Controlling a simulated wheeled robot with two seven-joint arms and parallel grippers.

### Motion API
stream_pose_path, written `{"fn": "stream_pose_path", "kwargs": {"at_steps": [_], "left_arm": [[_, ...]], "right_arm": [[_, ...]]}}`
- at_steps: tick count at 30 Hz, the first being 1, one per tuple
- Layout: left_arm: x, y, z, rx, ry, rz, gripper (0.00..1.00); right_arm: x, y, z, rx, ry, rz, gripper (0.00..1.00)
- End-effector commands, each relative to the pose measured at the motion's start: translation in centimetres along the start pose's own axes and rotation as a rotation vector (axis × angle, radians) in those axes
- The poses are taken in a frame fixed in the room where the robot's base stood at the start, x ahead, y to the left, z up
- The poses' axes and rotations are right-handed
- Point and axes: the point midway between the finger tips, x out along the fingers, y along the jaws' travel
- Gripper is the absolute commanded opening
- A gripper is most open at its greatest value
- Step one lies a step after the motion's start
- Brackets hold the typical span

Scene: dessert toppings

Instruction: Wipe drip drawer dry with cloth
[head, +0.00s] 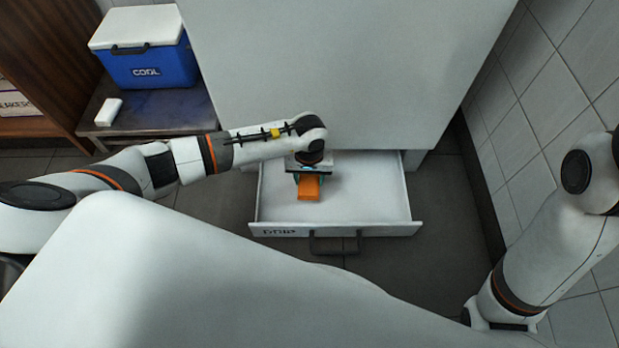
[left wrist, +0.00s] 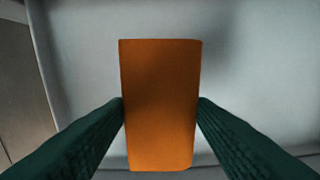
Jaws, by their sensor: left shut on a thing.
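The white drip drawer (head: 380,205) is pulled open from the cabinet, with its label and dark handle (head: 334,244) at the front. My left gripper (head: 308,180) reaches down into the drawer. It is shut on an orange cloth (head: 308,190), which looks like a flat rectangular block. In the left wrist view the cloth (left wrist: 160,105) sits between the two dark green fingers, over the pale drawer floor (left wrist: 250,75). I cannot tell whether the cloth touches the floor. No liquid can be made out on the drawer floor. My right arm shows at the right, but its gripper is out of view.
A large pale cabinet (head: 340,60) stands above the drawer. At the left, a blue cooler (head: 150,68) with a white lid and a small white block (head: 108,112) rest on a low table (head: 170,118). A tiled wall (head: 540,100) bounds the right side.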

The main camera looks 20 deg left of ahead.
Motion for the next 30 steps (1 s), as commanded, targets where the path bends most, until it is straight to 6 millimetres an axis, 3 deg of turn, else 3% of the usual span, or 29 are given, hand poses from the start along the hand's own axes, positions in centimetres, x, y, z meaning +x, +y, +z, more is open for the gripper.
{"fn": "stream_pose_path", "kwargs": {"at_steps": [7, 25, 28, 30], "left_arm": [[-2.2, 0.1, 0.3, -0.010, -0.001, 0.000, 0.32], [-2.3, 0.1, 0.4, -0.012, 0.000, 0.000, 0.32], [-3.7, 0.0, 0.7, -0.006, -0.003, -0.001, 0.32], [-6.1, -0.3, 1.2, 0.006, -0.007, -0.002, 0.32]], "right_arm": [[-0.6, -0.3, -0.9, 0.006, 0.044, -0.015, 0.34], [-0.8, -0.3, -0.9, 0.007, 0.047, -0.017, 0.34], [-0.3, -0.4, -1.0, 0.007, 0.043, -0.017, 0.34], [-0.8, -0.5, -1.5, 0.010, 0.077, -0.028, 0.34]]}}
